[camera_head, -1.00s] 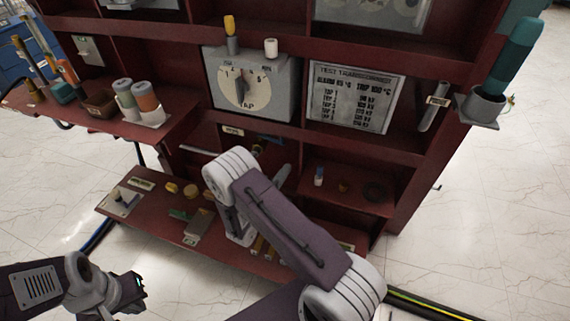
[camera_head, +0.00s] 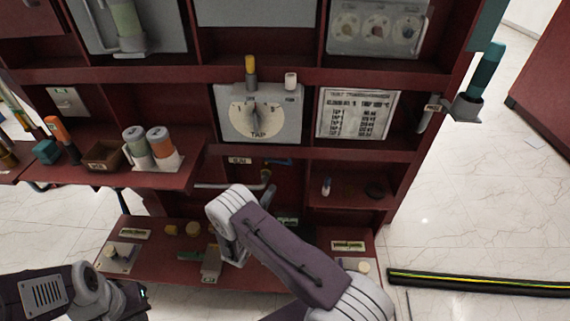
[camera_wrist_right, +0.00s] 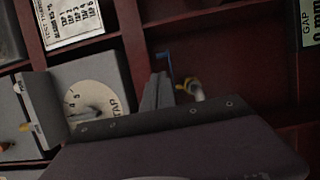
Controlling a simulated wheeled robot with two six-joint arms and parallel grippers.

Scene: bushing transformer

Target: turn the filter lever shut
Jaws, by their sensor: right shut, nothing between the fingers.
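A small blue lever handle (camera_head: 280,162) is under the tap dial box in the head view, beside a pale pipe with a yellow fitting (camera_head: 266,177). I take it for the filter lever. In the right wrist view the blue handle (camera_wrist_right: 168,66) stands just beyond my right gripper (camera_wrist_right: 155,92), whose shut, empty fingers point towards it. I cannot tell whether they touch. In the head view my right arm's pale joint hides most of that gripper. My left gripper (camera_head: 138,292) is at the lower left, away from the lever; its fingers are unclear.
The tap dial box (camera_head: 258,112) is above the lever, with a text plate (camera_head: 355,113) at its right. Two canisters stand on the left shelf (camera_head: 120,180). The lower shelf (camera_head: 160,262) holds several small parts. Open floor lies at right, crossed by a striped cable (camera_head: 480,283).

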